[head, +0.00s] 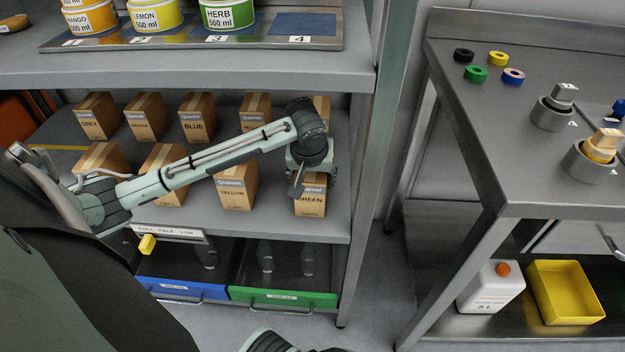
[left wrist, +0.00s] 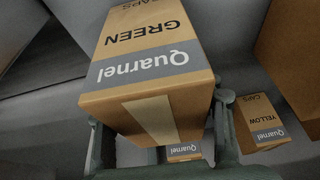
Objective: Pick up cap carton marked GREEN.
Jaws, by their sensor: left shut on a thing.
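The cap carton marked GREEN (head: 311,201) is a brown box with a grey Quarnel band, at the right front of the middle shelf. In the left wrist view the GREEN carton (left wrist: 145,45) fills the upper middle, its lettering upside down. My left gripper (head: 309,178) comes down over its top and is shut on it; in the left wrist view the gripper's fingers (left wrist: 160,135) lie on both sides of the carton. Whether the carton touches the shelf is unclear.
The YELLOW carton (head: 237,188) stands just left of the GREEN one, and it also shows in the left wrist view (left wrist: 262,122). A BLUE carton (head: 197,118) and several others stand behind. The upper shelf (head: 200,68) overhangs them. A shelf post (head: 362,200) rises close to the right.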

